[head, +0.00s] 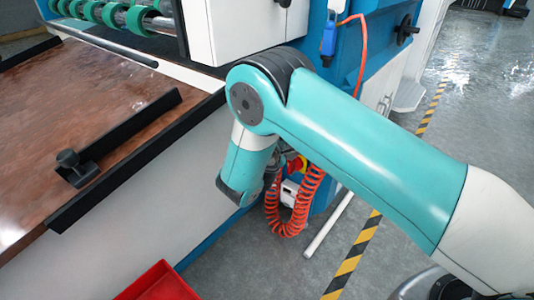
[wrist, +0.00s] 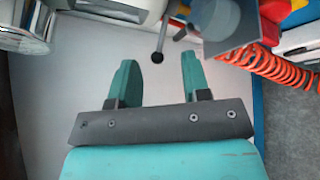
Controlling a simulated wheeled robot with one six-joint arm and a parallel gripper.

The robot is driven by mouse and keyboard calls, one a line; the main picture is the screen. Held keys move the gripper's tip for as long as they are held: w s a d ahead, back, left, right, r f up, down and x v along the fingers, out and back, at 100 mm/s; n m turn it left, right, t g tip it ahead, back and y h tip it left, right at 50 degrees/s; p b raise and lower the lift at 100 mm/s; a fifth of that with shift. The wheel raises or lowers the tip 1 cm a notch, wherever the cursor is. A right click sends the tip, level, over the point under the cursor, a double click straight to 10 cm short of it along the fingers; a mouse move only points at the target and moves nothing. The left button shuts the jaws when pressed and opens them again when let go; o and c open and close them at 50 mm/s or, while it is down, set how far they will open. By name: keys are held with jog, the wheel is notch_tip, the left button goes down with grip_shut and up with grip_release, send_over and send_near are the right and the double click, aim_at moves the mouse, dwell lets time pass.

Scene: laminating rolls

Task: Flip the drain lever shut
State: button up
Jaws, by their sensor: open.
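In the wrist view a thin grey lever with a dark ball knob (wrist: 157,57), which looks like the drain lever, hangs down from the top edge in front of a pale panel. My gripper (wrist: 159,66) is open, with its two teal fingers apart. The knob shows between the fingertips, and I see no contact; how far ahead of them it lies I cannot tell. The lever's upper end is near the top edge, beside a grey round part (wrist: 214,18). In the head view my arm hides the lever and the gripper's fingers.
An orange coiled hose (head: 295,212) hangs right of my arm's end, below a red and yellow part (head: 297,165). It also shows in the wrist view (wrist: 280,68). A brown table (head: 85,95) with a black bar is at left. A red bin (head: 158,285) stands below.

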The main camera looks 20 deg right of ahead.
jog(key=p+v, duration=0.3)
jog(key=v, duration=1.1)
jog(key=shift+s+d+r, duration=0.1)
jog(key=shift+r, duration=0.1)
jog(key=s+d+r+m+g+y, duration=0.2)
jog(key=s+d+r+m+g, duration=0.45)
jog(key=m+g, duration=0.4)
jog(key=s+a+r+m+g+y, duration=0.15)
jog(key=s+r+y, duration=0.25)
jog(key=s+r, duration=0.45)
jog(key=s+a+r+g+y, duration=0.25)
jog(key=s+r+y, duration=0.35)
jog(key=s, duration=0.4)
notch_tip(320, 180, up, 35)
jog(key=h+p, duration=0.1)
jog(key=p, duration=3.4)
jog(key=shift+a+r, duration=0.15)
jog(key=shift+r, duration=0.05)
